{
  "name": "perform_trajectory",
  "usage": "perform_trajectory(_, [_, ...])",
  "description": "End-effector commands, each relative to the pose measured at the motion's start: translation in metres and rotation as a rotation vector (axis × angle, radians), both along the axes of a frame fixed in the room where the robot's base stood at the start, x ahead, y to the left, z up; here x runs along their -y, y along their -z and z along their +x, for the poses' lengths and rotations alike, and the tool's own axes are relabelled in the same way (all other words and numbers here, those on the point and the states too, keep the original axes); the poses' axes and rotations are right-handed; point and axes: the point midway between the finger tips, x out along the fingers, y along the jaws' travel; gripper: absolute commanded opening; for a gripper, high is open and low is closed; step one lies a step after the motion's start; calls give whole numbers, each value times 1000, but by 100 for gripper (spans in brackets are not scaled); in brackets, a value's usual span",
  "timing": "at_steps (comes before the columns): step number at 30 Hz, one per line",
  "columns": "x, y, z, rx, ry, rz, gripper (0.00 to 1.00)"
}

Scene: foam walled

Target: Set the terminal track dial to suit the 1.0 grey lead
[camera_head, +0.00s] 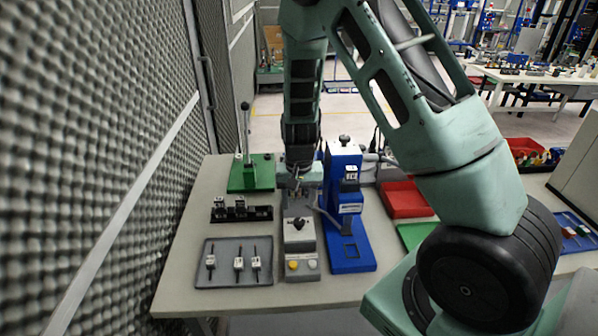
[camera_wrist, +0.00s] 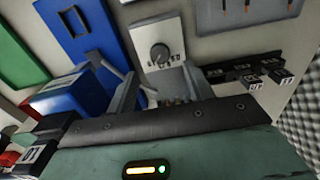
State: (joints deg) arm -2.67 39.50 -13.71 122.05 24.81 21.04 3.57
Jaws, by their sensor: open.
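The dial (camera_head: 298,224), a dark round knob, sits on the grey terminal track unit (camera_head: 300,248), which has a yellow and a white button at its front. In the wrist view the dial (camera_wrist: 160,53) shows on a pale plate with small marks beside it, too small to read; its pointer's setting is unclear. My gripper (camera_head: 297,186) is open and empty, over the back of the unit, behind the dial and apart from it. Its fingers also show in the wrist view. Three dark leads with white tags lie in the grey tray (camera_head: 222,276); I cannot read which is 1.0 grey.
A blue press (camera_head: 345,262) stands close right of the unit. A black rack (camera_head: 262,213) with small tagged blocks is at the left, and a green lever press (camera_head: 250,178) behind it. A red bin (camera_head: 405,198) stands farther right. A foam wall borders the left.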

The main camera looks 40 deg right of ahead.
Motion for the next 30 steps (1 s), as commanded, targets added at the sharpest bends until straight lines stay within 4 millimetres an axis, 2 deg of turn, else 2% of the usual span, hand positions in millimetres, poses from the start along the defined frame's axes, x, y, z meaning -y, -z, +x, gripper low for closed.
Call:
perform_trajectory(3, [-1,-28,1,7,-1,-1,52])
perform_trajectory(9, [-1,-72,1,6,0,0,52])
perform_trajectory(15, [0,-100,1,5,0,0,52])
perform_trajectory(20, [0,-109,1,2,1,0,52])
perform_trajectory(30, [0,-110,0,1,1,-1,52])
